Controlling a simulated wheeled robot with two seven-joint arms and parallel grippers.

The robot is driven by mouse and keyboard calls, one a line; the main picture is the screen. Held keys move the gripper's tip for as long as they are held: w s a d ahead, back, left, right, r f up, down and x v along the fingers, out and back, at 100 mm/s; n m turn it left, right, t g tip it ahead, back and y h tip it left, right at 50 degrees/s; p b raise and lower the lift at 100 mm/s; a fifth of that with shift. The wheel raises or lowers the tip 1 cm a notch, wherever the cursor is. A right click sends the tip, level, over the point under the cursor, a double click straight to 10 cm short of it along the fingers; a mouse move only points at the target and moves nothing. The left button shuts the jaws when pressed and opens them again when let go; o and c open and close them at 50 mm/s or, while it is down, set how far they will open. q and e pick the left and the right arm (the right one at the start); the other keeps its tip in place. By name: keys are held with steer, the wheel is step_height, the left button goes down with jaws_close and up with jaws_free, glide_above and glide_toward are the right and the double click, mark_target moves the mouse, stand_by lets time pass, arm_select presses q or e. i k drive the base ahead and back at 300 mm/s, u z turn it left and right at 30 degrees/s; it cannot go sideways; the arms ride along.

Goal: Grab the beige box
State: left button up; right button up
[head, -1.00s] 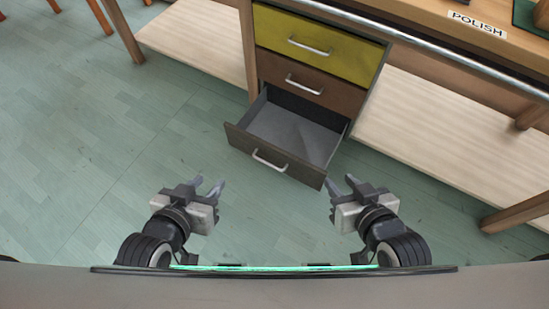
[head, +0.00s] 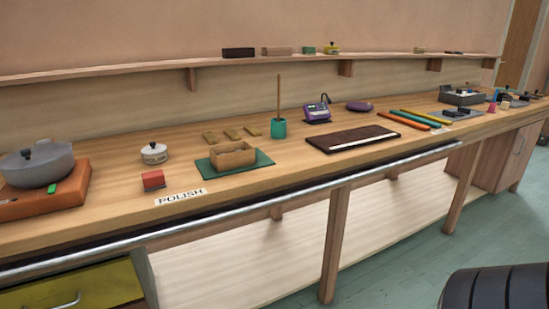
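An open-topped tan wooden box (head: 233,162) sits on a dark green mat (head: 258,167) on the workbench, left of the picture's middle. It is the closest match to a beige box on the bench. A pinkish-beige block or box (head: 277,51) also lies on the wall shelf above. Neither of my grippers shows in the head view now, so their distance to the box cannot be told.
The workbench (head: 120,190) also bears a grey pot (head: 38,165), a white lidded pot (head: 154,153), a red block (head: 153,180), a teal cup (head: 278,128), a purple device (head: 317,113) and a dark board (head: 353,138). A metal rail (head: 220,208) runs along its front.

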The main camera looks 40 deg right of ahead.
mark_target(232, 160)
steer(key=z, duration=2.85)
steer(key=i, duration=2.9)
steer(key=u, duration=3.8)
